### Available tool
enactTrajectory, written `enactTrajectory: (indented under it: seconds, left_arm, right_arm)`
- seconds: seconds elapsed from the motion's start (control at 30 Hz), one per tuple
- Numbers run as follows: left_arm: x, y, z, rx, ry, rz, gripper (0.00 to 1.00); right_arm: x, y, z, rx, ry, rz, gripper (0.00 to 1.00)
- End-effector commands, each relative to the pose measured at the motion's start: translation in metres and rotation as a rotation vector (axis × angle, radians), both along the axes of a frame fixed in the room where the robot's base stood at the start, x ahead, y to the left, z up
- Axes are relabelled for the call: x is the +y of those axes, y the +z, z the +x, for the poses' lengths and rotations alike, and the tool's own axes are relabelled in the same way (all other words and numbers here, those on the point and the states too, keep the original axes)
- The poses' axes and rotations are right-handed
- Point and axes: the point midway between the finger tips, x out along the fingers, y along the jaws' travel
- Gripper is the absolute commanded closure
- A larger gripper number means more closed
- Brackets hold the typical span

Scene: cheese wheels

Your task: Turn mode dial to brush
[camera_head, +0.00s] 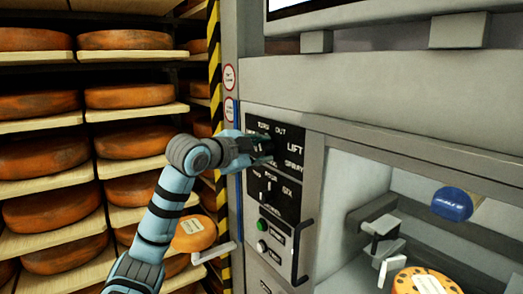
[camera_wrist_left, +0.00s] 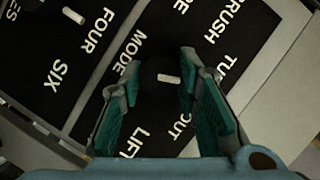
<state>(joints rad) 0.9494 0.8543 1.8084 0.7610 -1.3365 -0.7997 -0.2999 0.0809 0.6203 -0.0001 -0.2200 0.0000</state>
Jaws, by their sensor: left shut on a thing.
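The mode dial (camera_wrist_left: 160,92) is a dark round knob with a short white mark, seen in the left wrist view. Its black panel carries MODE, BRUSH, TURN, OUT and LIFT in white. The mark lies nearly level in that view, its right end roughly toward TURN, with a finger in between. My left gripper (camera_head: 262,149) is at the upper black panel (camera_head: 293,135) in the head view, hiding the dial there. In the wrist view its teal-padded fingers (camera_wrist_left: 160,66) stand on both sides of the knob, shut on it. My right gripper is not in view.
A second dial (camera_wrist_left: 72,15) with FOUR and SIX sits beside it. Shelves of orange cheese wheels (camera_head: 128,96) stand at left. An open bay at right holds a blue roller (camera_head: 452,204) and a cheese (camera_head: 425,283).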

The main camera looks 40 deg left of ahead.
Motion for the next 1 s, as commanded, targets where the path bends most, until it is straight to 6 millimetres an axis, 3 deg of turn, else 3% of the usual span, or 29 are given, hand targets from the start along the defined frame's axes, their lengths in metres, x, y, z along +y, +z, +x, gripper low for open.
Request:
enactTrajectory:
  seconds: [0.27,0.7,1.0]
  left_arm:
    - [0.001,0.003,0.0,0.043,0.0,-0.118,0.98]
    - [0.002,0.005,0.0,0.148,0.002,-0.465,0.98]
    - [0.003,0.004,0.001,0.201,0.002,-0.65,0.98]
  right_arm:
    - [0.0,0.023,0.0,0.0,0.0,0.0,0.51]
    - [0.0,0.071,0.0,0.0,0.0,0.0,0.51]
    - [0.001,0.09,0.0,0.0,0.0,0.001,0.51]
